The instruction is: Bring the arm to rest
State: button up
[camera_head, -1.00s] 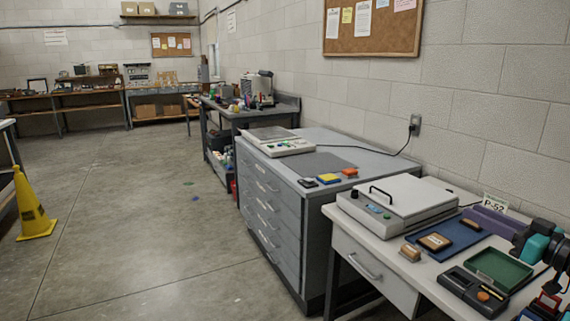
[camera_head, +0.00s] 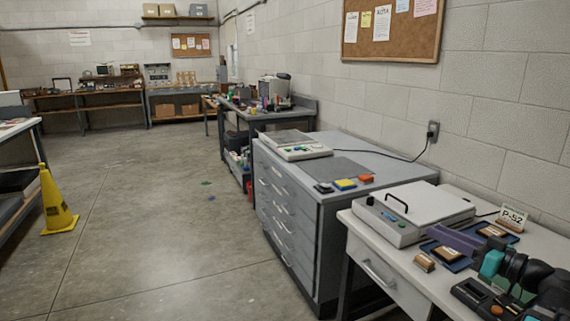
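My arm reaches in from the lower right corner, a black and teal arm over the white table (camera_head: 407,268). Its purple end, which I take to be my gripper (camera_head: 449,236), points left over the blue mat, in front of the white flat-lidded press. The fingertips are too small to tell apart, so I cannot see whether they are open or shut. I see nothing clearly held.
The table bears a white press (camera_head: 415,212), a blue mat (camera_head: 461,264) with brown-topped pieces and a P-52 sign (camera_head: 512,218). A grey drawer cabinet (camera_head: 296,211) stands beyond. A yellow cone (camera_head: 56,207) stands at left; the floor (camera_head: 165,245) between is mostly clear.

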jog(key=w+a+f+g+y+p, duration=0.1)
jog(key=w+a+f+g+p, duration=0.15)
jog(key=a+f, duration=0.55)
jog(key=w+a+f+g+y+p, duration=0.1)
jog(key=w+a+f+g, duration=0.15)
jog(key=a+f, duration=0.65)
jog(key=s+a+f+g+h+p, duration=0.1)
jog(key=s+a+f+g+p, duration=0.1)
jog(key=s+a+f+g, duration=0.45)
jog(key=s+a+f+g+p, duration=0.1)
jog(key=s+a+f+p, duration=0.15)
jog(key=a+f, duration=0.75)
jog(key=s+a+f+g+h+p, duration=0.2)
jog(key=s+f+g+h, duration=0.35)
jog(key=s+f, duration=1.3)
jog(key=s+d+f+m+g+h, duration=0.2)
jog(key=s+d+f+m+h, duration=0.2)
jog(key=s+d, duration=0.3)
jog(key=d+f+h, duration=0.1)
jog(key=d, duration=0.3)
jog(key=shift+s+d+p, duration=0.15)
jog(key=shift+s+p, duration=0.2)
jog(key=shift+p, duration=0.05)
